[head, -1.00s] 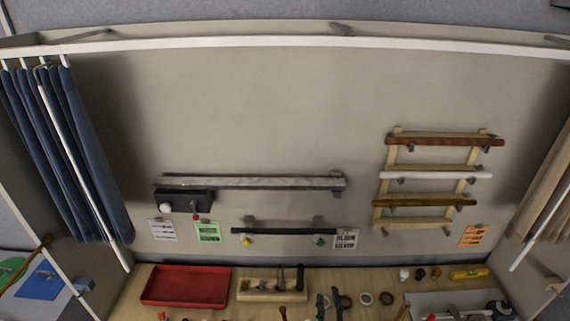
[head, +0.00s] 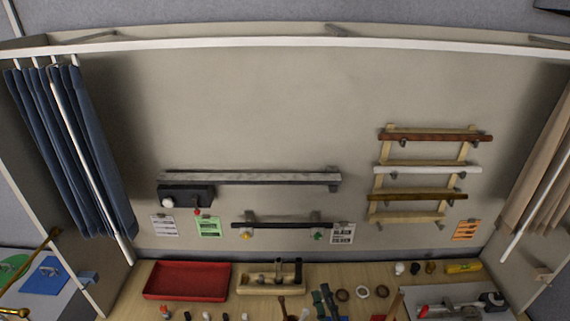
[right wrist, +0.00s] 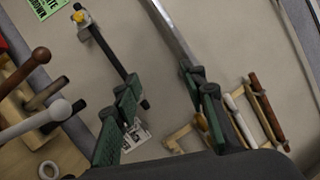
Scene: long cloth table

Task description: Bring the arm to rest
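My right gripper (head: 324,298) shows at the bottom of the head view as two dark green fingers over the table. In the right wrist view my right gripper (right wrist: 161,82) has its green-padded fingers spread apart, with only the wall and a metal rail showing between them. It is empty. The rest of my right arm is below the head view's edge. My left arm and gripper are not in view.
A red tray (head: 186,281) and a wooden block holder (head: 270,280) stand on the table (head: 130,290). Several rings and small parts lie near the gripper. A wooden rack (head: 420,180) and a metal rail (head: 250,177) are on the back wall. Blue curtains (head: 80,150) hang left.

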